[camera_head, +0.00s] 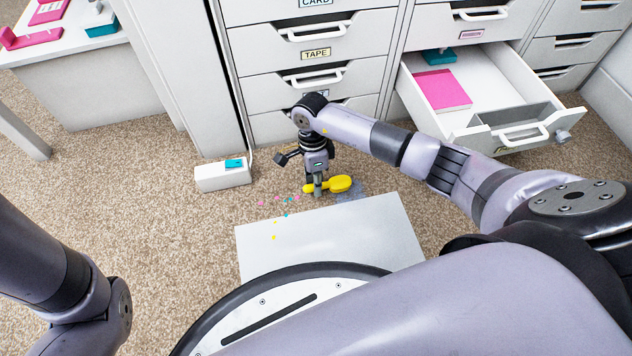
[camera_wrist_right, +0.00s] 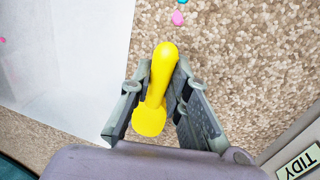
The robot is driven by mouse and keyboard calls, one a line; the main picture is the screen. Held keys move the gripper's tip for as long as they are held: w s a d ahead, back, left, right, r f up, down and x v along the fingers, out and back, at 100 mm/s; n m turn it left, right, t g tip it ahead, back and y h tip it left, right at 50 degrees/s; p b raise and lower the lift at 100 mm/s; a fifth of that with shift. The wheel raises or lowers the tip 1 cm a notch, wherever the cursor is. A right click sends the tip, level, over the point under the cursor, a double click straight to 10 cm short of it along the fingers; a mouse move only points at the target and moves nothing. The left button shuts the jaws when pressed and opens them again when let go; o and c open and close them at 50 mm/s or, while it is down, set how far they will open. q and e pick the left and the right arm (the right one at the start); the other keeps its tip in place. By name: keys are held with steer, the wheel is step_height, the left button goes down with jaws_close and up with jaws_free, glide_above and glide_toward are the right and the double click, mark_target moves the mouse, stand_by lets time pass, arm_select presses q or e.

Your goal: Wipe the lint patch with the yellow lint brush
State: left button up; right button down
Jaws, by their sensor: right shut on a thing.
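The yellow lint brush (camera_head: 341,183) is in my right gripper (camera_head: 316,188), low over the carpet near the far edge of the white sheet. In the right wrist view the brush (camera_wrist_right: 163,75) lies between the two fingers of the right gripper (camera_wrist_right: 158,98), which is shut on it. A bluish-grey fuzzy patch (camera_head: 352,196), which looks like the lint patch, shows just right of and below the brush, at the sheet's far edge. I cannot tell whether the brush touches it. The patch is not visible in the right wrist view. My left gripper is out of view.
The white sheet (camera_head: 330,245) lies on the carpet. Several coloured scraps (camera_head: 284,206) are scattered left of the gripper. A small white box (camera_head: 222,178) stands farther left. An open drawer (camera_head: 500,95) with a pink pad (camera_head: 442,90) juts out at right.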

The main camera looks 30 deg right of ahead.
steer(key=shift+f+b, duration=0.55)
steer(key=shift+f, duration=0.15)
steer(key=shift+s, duration=0.1)
